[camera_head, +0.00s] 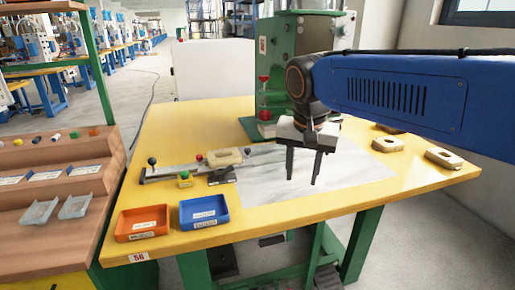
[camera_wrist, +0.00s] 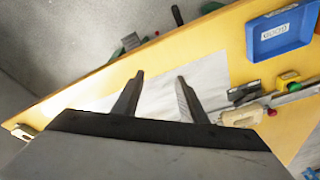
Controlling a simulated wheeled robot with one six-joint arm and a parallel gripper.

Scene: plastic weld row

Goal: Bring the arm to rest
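My gripper (camera_head: 303,165) hangs at the end of my blue arm, fingers pointing down, above the grey-white sheet (camera_head: 352,172) on the yellow table (camera_head: 165,120). Its two dark fingers are apart with nothing between them. In the wrist view the gripper (camera_wrist: 160,80) also shows two separated fingers and an empty gap over the sheet and table. How high the fingertips are above the sheet is hard to tell.
A green machine (camera_head: 312,45) stands behind my gripper. A slide fixture with a beige part (camera_head: 224,157) lies left of it. An orange tray (camera_head: 142,223) and a blue tray (camera_head: 205,212) sit at the front left. Beige parts (camera_head: 443,157) lie at right. A wooden shelf (camera_head: 60,205) stands left.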

